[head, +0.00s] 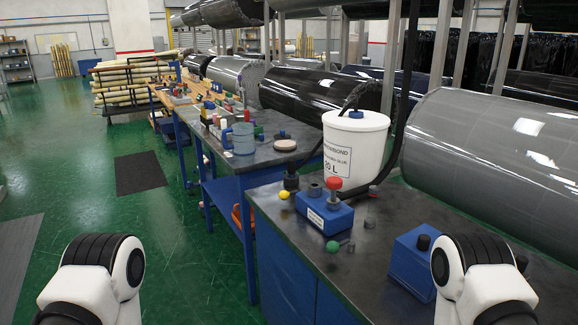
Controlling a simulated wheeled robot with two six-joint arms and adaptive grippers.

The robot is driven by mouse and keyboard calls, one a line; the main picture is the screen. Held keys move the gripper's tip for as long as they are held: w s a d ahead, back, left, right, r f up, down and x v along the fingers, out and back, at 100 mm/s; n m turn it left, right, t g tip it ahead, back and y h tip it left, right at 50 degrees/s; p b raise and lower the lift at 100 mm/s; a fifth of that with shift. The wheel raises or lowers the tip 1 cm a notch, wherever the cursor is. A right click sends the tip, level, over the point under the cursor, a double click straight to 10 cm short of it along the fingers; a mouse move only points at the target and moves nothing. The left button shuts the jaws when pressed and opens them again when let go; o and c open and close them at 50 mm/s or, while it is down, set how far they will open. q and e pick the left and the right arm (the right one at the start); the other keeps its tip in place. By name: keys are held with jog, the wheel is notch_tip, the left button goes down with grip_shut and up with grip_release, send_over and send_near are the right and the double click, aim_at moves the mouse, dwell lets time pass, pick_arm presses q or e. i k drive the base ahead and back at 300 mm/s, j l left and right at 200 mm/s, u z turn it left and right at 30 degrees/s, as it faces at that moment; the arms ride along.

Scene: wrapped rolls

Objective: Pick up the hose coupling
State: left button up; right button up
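I cannot single out the hose coupling with certainty. A small dark grey cylinder (315,187) stands on a blue block (324,212) on the near workbench. A dark fitting (291,181) sits by the end of the black hose, left of the white bucket (355,150). Other small dark pieces lie on the bench, one right of the blue block (370,222) and one beside the green ball (350,247). Both my arms show only as white and black joints at the bottom left and bottom right. Neither gripper is in view.
The dark bench top (375,250) also carries a red-knobbed post (333,190), a yellow ball (284,195), a green ball (332,246) and a second blue box (412,262). A large grey roll (490,150) lies behind it. Green floor is open at left.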

aim_at(291, 163)
jog(key=i+j, duration=0.25)
jog(key=i+j+z, duration=0.1)
jog(key=i+j, duration=0.2)
jog(key=j, duration=0.2)
jog(key=i+j, duration=0.25)
jog(key=j, duration=0.15)
jog(key=i+j+z, duration=0.1)
jog(key=i+j, duration=0.4)
jog(key=j, duration=0.25)
jog(key=i+j, duration=0.2)
jog(key=j, duration=0.25)
jog(key=i+j+z, duration=0.1)
jog(key=i+j, duration=0.15)
jog(key=j, duration=0.15)
